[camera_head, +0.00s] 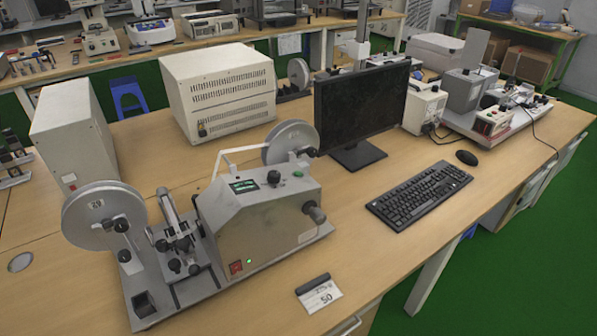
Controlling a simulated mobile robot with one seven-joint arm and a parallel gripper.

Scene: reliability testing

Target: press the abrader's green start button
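The abrader (255,220) is a grey metal machine in the front left of the head view, standing on the wooden bench. Its sloped top panel carries a small lit display (243,186), a black knob (273,178) and a round green button (298,174) near the panel's right end. Low on its front face are a red switch (236,267) and a small green spot (249,262), too small to tell whether it is a light or a button. No hand or gripper of mine is in view.
A reel disc (100,215) stands at the abrader's left and another (291,142) behind its panel. A monitor (360,105) and keyboard (420,194) are to the right. A label card (320,295) lies in front. The bench front between card and keyboard is clear.

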